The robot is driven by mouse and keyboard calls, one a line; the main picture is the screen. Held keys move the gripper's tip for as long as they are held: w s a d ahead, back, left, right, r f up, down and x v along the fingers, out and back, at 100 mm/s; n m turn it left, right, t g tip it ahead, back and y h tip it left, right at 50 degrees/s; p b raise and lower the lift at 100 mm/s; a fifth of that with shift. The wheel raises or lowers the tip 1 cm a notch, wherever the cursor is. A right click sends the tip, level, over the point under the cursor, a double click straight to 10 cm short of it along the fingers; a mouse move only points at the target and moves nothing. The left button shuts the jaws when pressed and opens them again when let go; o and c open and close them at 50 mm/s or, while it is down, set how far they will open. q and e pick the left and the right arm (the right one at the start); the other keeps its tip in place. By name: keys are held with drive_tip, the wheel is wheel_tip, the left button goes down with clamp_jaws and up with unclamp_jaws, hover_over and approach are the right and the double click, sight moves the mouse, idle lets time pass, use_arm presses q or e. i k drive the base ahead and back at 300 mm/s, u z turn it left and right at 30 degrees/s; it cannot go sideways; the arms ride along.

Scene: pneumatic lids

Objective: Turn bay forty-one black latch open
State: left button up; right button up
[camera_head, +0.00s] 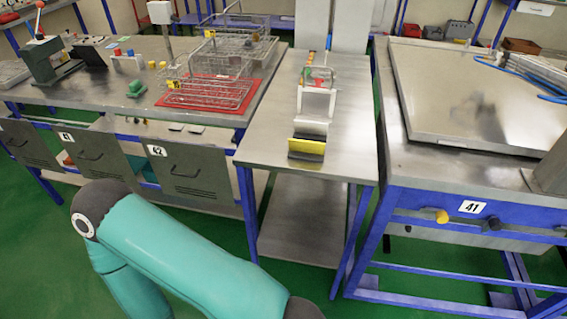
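A bench with a lidded top stands at the right, and its blue front rail carries a white plate marked 41 (472,207). A black latch (494,223) sits on that rail just right of the plate. A yellow knob (441,216) sits on the same rail, left of the plate. The black latch is small here, and I cannot tell its turn position. A large grey metal lid (480,95) lies over the bench top and looks down. One of my teal arms crosses the lower left, well away from the latch. Neither gripper is in view.
A narrow steel table (345,150) with a small rack and a yellow-black block (307,147) stands in the middle. Green floor shows between the benches.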

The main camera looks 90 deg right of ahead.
sight(494, 223)
drive_tip(key=u, duration=1.9)
drive_tip(key=i, duration=0.1)
drive_tip(key=z, duration=3.1)
drive_tip(key=i, duration=0.25)
drive_tip(key=u, duration=3.5)
drive_tip(key=k, duration=0.6)
drive_tip(key=z, duration=5.65)
